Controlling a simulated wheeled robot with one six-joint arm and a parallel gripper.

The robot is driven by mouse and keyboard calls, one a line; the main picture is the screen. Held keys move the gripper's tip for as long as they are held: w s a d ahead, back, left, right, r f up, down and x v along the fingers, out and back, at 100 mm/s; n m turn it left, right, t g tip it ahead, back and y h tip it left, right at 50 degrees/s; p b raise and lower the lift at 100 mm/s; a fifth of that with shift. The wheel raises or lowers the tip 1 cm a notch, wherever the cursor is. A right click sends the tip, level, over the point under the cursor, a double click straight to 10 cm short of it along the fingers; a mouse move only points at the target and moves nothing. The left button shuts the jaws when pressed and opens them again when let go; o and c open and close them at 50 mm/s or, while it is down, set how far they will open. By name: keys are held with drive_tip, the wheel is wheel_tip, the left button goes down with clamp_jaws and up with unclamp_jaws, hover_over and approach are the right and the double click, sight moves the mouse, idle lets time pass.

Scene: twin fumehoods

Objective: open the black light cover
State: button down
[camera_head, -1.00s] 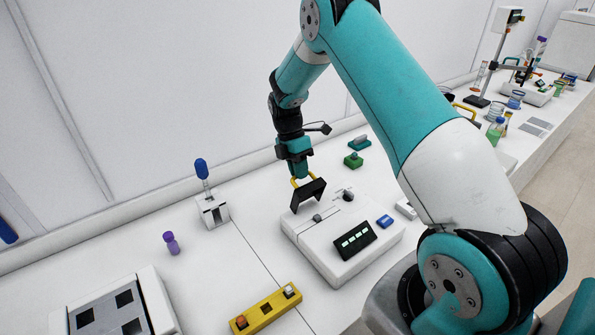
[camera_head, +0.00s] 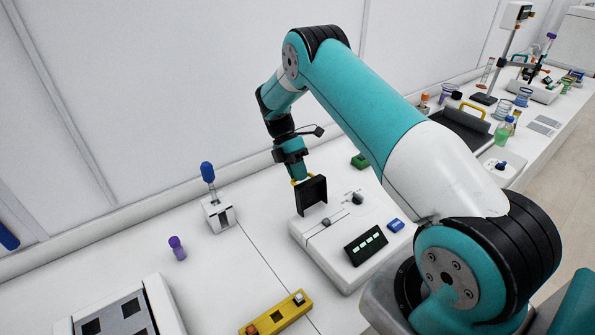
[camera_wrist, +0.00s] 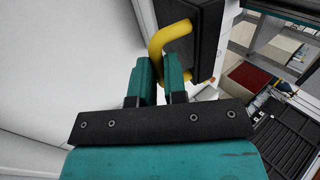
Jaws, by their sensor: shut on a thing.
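The black light cover (camera_head: 312,195) stands tilted up steeply at the back left of a white instrument (camera_head: 334,250). Its yellow handle (camera_head: 297,181) is on the side towards my gripper. My gripper (camera_head: 295,174) is shut on that handle, behind the cover. In the wrist view my gripper (camera_wrist: 160,75) has the yellow handle (camera_wrist: 172,34) between its teal fingers, and the black cover (camera_wrist: 205,30) is just beyond. The front of the instrument shows a dark panel with lit cells (camera_head: 366,245) and a blue button (camera_head: 396,226).
A stand with a blue-topped pipette (camera_head: 208,172) and a purple-capped vial (camera_head: 177,248) are to the left. A yellow rack (camera_head: 276,315) lies in front. A green block (camera_head: 359,161) is behind the instrument. A second dark cover with a yellow handle (camera_head: 473,111) is at the right.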

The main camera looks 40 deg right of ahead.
drive_tip(key=shift+a+f, duration=0.15)
drive_tip(key=shift+f, duration=0.15)
drive_tip(key=c, duration=1.2)
unclamp_jaws()
drive_tip(key=shift+o, duration=0.2)
drive_tip(key=shift+r, duration=0.1)
wheel_tip(320, 180, up, 20)
drive_tip(key=p, duration=0.9)
